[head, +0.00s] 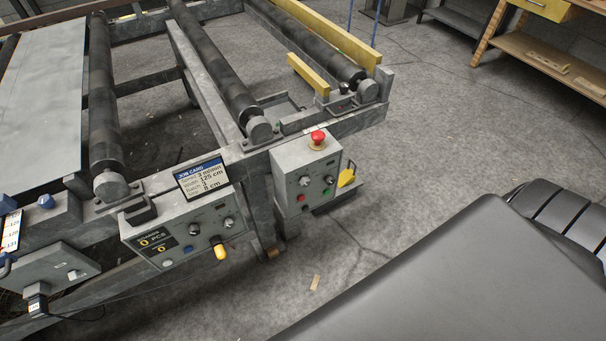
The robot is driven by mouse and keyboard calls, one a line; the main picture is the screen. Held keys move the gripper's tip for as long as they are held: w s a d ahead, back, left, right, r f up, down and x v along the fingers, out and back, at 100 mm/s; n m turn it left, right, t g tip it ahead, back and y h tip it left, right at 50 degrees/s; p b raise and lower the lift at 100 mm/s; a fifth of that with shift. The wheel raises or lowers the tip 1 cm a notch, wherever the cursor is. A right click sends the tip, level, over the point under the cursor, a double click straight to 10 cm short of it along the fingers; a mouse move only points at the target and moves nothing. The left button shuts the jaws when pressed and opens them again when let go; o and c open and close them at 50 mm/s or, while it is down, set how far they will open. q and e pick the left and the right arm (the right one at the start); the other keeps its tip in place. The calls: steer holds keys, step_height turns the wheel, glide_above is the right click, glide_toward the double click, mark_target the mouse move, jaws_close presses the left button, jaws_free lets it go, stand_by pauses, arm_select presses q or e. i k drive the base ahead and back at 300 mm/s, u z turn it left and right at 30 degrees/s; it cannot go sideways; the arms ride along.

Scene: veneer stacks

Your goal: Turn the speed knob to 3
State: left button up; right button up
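Two grey control boxes are mounted on the front of the roller frame. The right box (290,167) has a red mushroom button (317,138) on top. Its front carries two small dark knobs, a left one (304,181) and a right one (328,180), with small coloured buttons below. The left box (150,246) has a counter display (157,242) reading 0, and two more knobs, a left one (193,231) and a right one (228,223). The labels are too small to read, so I cannot tell which is the speed knob or its setting. Neither gripper is in view.
A job card (202,178) stands above the left box. A yellow handle (220,251) sticks out below that box, and a yellow part (347,178) sits beside the right box. Dark rollers (215,65) lie behind. Open concrete floor (430,130) extends right of the frame. A wooden workbench (550,60) stands far right.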

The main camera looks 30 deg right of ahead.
mark_target(306, 182)
steer(key=z, duration=1)
